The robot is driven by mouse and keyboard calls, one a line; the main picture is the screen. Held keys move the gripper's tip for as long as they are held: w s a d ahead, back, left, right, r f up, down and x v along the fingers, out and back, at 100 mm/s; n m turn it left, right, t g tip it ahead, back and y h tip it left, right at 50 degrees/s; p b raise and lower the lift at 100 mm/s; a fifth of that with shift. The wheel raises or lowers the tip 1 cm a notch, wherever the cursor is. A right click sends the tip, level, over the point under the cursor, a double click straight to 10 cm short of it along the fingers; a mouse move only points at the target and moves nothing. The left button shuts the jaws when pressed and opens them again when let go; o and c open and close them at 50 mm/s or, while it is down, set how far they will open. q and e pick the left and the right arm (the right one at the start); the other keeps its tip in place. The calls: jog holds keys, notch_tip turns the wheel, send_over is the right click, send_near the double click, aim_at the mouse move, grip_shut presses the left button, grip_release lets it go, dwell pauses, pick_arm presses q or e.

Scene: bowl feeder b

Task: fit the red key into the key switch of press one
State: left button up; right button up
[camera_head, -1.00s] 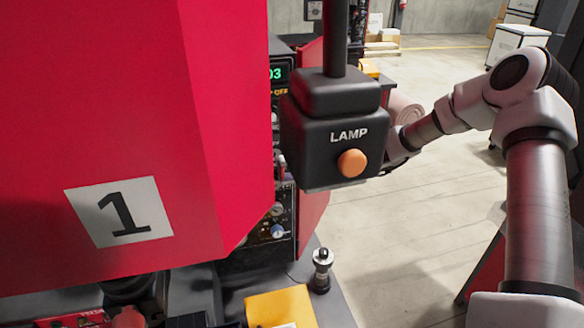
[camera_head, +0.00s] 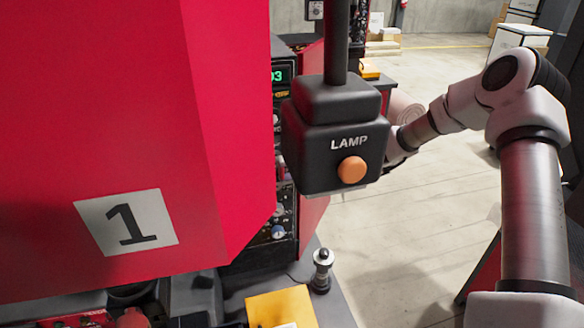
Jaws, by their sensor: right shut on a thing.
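Press one (camera_head: 150,110) is the big red body with a white "1" label (camera_head: 126,222), filling the left of the view. My right arm reaches in from the right, behind that box. Only the dark rear part of my right gripper (camera_head: 396,158) shows at the box's right edge. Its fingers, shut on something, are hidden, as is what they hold. I cannot make out the red key or the key switch. My left gripper is not in view.
The LAMP box with its orange button (camera_head: 352,170) hangs on a black post in front of the panel and my right gripper. Below stand a yellow box (camera_head: 282,308) and a small black-and-silver post (camera_head: 322,268). Open concrete floor (camera_head: 400,225) lies to the right.

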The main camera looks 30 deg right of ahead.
jog(key=shift+w+d+p, duration=0.2)
jog(key=shift+w+p, duration=0.05)
jog(key=shift+w, duration=0.4)
jog(key=shift+w+d+p, duration=0.15)
jog(key=shift+w+p, duration=0.1)
jog(key=shift+w, duration=0.4)
dwell(4.1)
dwell(0.5)
jog(key=o, duration=1)
jog(key=shift+d, duration=0.1)
jog(key=v, duration=1.2)
